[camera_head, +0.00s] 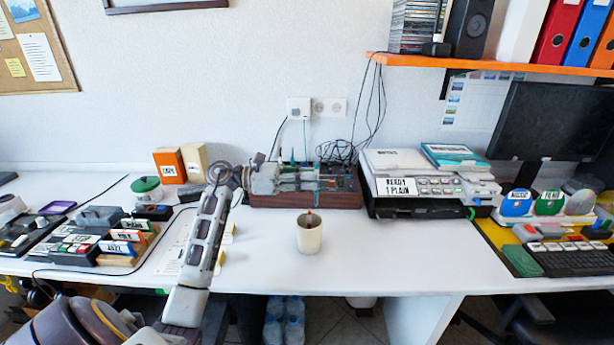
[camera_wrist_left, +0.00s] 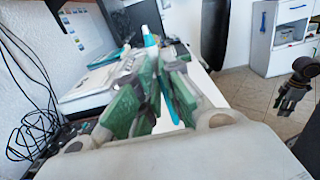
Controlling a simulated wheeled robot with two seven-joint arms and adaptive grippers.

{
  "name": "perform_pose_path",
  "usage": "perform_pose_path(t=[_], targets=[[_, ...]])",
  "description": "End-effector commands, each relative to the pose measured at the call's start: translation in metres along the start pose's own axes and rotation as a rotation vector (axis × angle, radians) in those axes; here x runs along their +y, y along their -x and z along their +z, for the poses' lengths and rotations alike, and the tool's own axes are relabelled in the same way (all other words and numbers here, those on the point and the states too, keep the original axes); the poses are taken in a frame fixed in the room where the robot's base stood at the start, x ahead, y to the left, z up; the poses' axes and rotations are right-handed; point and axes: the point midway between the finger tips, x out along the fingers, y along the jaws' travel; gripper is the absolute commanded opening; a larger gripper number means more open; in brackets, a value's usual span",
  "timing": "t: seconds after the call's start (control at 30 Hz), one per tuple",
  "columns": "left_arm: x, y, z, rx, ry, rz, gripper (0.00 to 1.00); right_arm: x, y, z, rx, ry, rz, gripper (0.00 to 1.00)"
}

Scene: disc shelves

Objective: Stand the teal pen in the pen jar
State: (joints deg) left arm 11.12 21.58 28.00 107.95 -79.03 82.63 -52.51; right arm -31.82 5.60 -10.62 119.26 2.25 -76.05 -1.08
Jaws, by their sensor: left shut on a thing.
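The pen jar (camera_head: 310,238) is a cream cup standing upright on the white desk, with a red-tipped item in it. My left gripper (camera_head: 312,178) comes in from the left and shows above and behind the jar in the head view. In the left wrist view its green finger pads (camera_wrist_left: 152,95) are shut on the teal pen (camera_wrist_left: 167,100). The pen is held between the pads and is apart from the jar. In the head view the pen is too thin to make out clearly against the clutter.
A dark red-brown box (camera_head: 300,200) stands behind the jar against the wall. A printer-like device (camera_head: 425,195) stands to its right. Labelled trays (camera_head: 130,235) and orange and cream boxes (camera_head: 170,165) stand left. The desk around the jar is clear.

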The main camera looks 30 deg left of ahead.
Motion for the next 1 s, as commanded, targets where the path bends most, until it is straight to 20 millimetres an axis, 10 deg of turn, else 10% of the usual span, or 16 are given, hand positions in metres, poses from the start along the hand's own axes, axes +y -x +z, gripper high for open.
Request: perform_pose_path(t=[1.0], targets=[[0.000,0.000,-0.046,0.000,0.002,-0.001,0.00,-0.007,0.023,-0.011,0.056,0.003,-0.016,0.40]])
